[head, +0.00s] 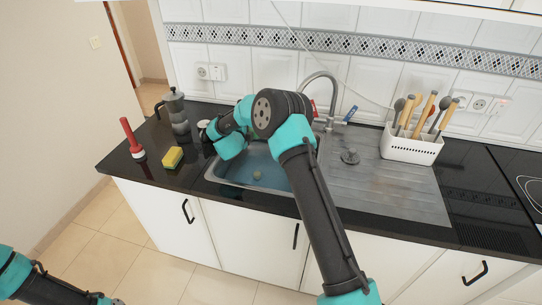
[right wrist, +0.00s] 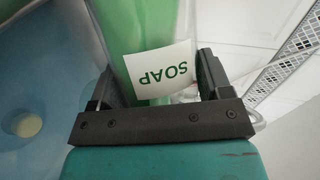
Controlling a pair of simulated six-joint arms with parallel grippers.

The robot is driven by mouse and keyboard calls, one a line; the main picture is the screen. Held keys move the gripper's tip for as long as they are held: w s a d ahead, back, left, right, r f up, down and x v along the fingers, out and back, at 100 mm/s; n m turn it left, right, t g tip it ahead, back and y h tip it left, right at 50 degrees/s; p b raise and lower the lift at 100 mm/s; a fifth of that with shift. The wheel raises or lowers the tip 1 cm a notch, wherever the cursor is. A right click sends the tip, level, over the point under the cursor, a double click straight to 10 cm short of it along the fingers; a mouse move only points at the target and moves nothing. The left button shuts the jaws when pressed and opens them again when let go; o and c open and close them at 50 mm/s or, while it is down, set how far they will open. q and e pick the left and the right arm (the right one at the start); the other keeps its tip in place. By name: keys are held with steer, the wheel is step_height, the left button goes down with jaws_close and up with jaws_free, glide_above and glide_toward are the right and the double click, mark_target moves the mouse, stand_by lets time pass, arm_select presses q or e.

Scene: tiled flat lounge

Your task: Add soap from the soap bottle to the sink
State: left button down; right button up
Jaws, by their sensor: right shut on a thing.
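The soap bottle (right wrist: 150,30) is green, with a white label reading SOAP. It sits between the black fingers of my right gripper (right wrist: 157,78), which is shut on it. Its ends are out of the wrist picture, and I cannot tell its tilt. In the head view my right arm reaches over the sink (head: 272,174) to its back left side, and the arm hides the bottle. The basin looks bluish, with a pale round drain (head: 257,175); it also shows in the right wrist view, left of the bottle. Only part of my left arm shows at bottom left; its gripper is out of view.
A white utensil holder (head: 411,147) stands right. The drainboard (head: 395,185) is mostly clear, with a stopper (head: 350,156).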

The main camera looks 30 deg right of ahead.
steer(key=shift+f+m+t, duration=0.4)
steer(key=shift+f+m, duration=0.2)
steer(key=shift+m, duration=0.1)
stand_by(2.0)
steer(key=shift+r+m+t, duration=0.3)
steer(key=shift+r+m, duration=0.05)
steer(key=shift+m, duration=0.45)
stand_by(2.1)
steer(key=shift+w+f+n, duration=0.1)
steer(key=shift+f+n, duration=0.2)
steer(key=shift+n, duration=0.4)
steer(key=shift+r+n+g, duration=0.5)
steer(key=shift+n+g, duration=0.2)
steer(key=shift+d+r, duration=0.1)
steer(key=shift+r, duration=0.15)
